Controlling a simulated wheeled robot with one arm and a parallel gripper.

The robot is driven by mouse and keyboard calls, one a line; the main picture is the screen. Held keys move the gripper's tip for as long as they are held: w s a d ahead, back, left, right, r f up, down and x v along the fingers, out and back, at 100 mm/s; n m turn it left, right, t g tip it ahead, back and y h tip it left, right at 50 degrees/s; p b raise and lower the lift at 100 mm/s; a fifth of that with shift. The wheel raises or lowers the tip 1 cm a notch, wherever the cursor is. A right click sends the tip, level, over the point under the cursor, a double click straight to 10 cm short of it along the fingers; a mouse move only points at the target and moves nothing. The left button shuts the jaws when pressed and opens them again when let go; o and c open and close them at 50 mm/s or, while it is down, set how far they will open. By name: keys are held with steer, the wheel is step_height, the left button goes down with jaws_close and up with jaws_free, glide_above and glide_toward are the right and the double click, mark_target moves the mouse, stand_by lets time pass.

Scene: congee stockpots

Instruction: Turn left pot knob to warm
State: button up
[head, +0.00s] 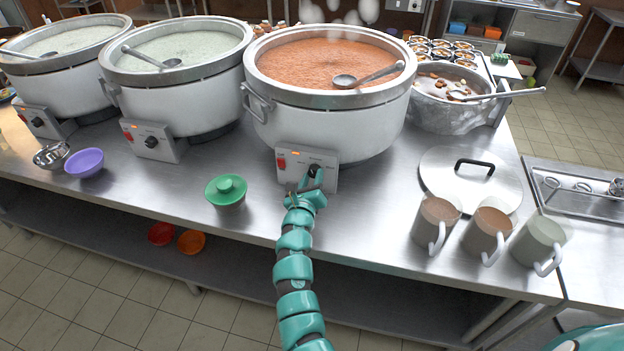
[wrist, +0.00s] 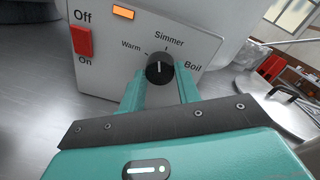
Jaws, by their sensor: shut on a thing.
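Three white pots stand in a row: the left pot (head: 66,85), the middle pot (head: 180,97) and the right pot (head: 325,125) with orange-red congee. My gripper (head: 312,184) is at the right pot's control panel (head: 288,178), not the left pot's panel (head: 38,121). In the wrist view my gripper (wrist: 162,84) is shut on the right pot's black knob (wrist: 160,69), one finger on each side. The knob's white line points roughly up, near Simmer; Warm is to its left and Boil to its right. The left pot's knob setting is too small to read.
A red switch (wrist: 82,41) and a lit orange lamp (wrist: 123,13) are on the same panel. Mugs (head: 437,222) and a pot lid (head: 470,180) lie to the right. A purple bowl (head: 85,163) is at left.

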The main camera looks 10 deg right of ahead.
steer(key=n+p, duration=0.1)
steer(key=n, duration=0.2)
steer(key=n+p, duration=0.1)
steer(key=shift+r+n+p, duration=0.25)
steer(key=shift+n+p, duration=0.05)
steer(key=n+p, duration=0.2)
steer(key=n, duration=0.1)
steer(key=shift+h, duration=0.3)
steer(key=shift+a+f+n+g+p, duration=0.1)
steer(key=shift+n+g+p, duration=0.2)
steer(key=shift+n+p, duration=0.5)
steer(key=shift+n, duration=0.3)
steer(key=o, duration=1)
steer(key=shift+c, duration=0.2)
steer(key=shift+f, duration=0.1)
steer(key=shift+s+a+b, duration=0.25)
steer(key=shift+s+b, duration=0.15)
steer(key=shift+s, duration=0.2)
steer(key=b+v, duration=0.3)
steer(key=v, duration=1.3)
steer(key=shift+b, duration=0.3)
